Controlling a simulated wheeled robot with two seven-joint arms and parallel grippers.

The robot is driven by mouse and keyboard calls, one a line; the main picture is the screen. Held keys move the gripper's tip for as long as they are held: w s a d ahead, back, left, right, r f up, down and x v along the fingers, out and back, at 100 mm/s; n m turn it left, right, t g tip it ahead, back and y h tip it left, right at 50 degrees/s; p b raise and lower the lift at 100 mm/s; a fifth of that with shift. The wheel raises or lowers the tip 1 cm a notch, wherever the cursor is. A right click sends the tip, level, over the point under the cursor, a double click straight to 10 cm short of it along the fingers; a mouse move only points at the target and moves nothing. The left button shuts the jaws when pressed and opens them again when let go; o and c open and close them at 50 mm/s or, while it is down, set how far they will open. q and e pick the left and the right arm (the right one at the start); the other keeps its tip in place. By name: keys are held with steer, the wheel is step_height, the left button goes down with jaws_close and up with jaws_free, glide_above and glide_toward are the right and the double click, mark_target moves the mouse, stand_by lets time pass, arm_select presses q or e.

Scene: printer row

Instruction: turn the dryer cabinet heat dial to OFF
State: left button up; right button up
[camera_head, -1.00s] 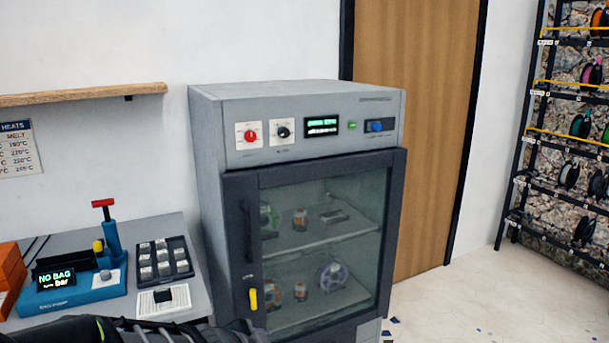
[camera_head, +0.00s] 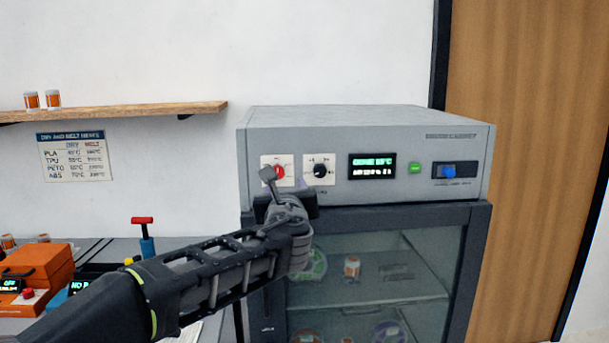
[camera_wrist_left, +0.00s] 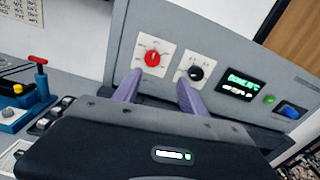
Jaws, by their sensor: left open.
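The dryer cabinet (camera_head: 364,120) is a grey box with a glass door and a control panel along its top. A red dial (camera_head: 279,173) on a white plate sits at the panel's left, partly hidden by my gripper; it also shows in the left wrist view (camera_wrist_left: 152,58). A black dial (camera_head: 320,171) on a white plate is right of it, also in the left wrist view (camera_wrist_left: 196,73). My left gripper (camera_head: 285,183) is in front of the red dial. In the left wrist view its purple fingers (camera_wrist_left: 158,90) are apart and empty, below the two dials. The dial lettering is too small to read.
A lit display (camera_head: 372,166), a green button (camera_head: 415,168) and a blue switch (camera_head: 449,172) are farther right on the panel. A wooden shelf (camera_head: 110,113) and a temperature chart (camera_head: 74,157) are on the wall at left. An orange box (camera_head: 45,263) stands on the bench.

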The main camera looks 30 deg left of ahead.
mark_target(278, 172)
arm_select(q)
steer(key=shift+s+a+r+m+y, duration=0.25)
steer(key=shift+s+a+m+y, duration=0.05)
steer(key=shift+s+a+m, duration=0.25)
arm_select(e)
steer(key=shift+s+a, duration=0.15)
steer(key=shift+s, duration=0.1)
arm_select(q)
steer(key=shift+a, duration=0.1)
arm_select(e)
steer(key=shift+r, duration=0.1)
arm_select(q)
steer(key=p+x, duration=0.2)
steer(key=x, duration=0.5)
steer(key=shift+w+a, duration=0.2)
steer(key=shift+w, duration=0.1)
arm_select(e)
step_height(278, 172, up, 2)
arm_select(q)
steer(key=shift+f, duration=0.1)
jaws_close()
